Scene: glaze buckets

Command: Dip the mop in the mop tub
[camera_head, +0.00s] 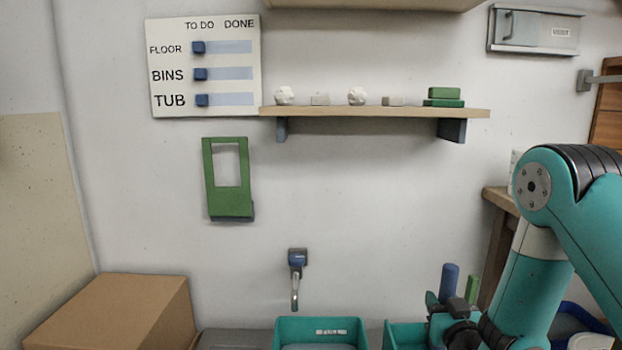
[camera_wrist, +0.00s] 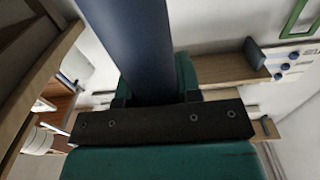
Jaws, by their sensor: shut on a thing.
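A blue handle (camera_head: 450,280), which looks like the mop's, stands upright at the lower right of the head view. In the wrist view the blue handle (camera_wrist: 128,45) runs up between the fingers. My gripper (camera_head: 446,312) is shut on this handle. The mop's lower end is hidden in both views. A teal tub (camera_head: 321,325) with a small label, too small to read, stands at the bottom centre, left of my gripper. A second teal container (camera_head: 400,334) is beside it, partly behind my gripper. I cannot tell which is the mop tub.
A hooked tap (camera_head: 295,277) is on the wall above the left tub. A cardboard box (camera_head: 115,312) is at the lower left. A green upright piece (camera_head: 473,290) stands close right of the handle. A wooden shelf (camera_head: 375,112) with small items is above.

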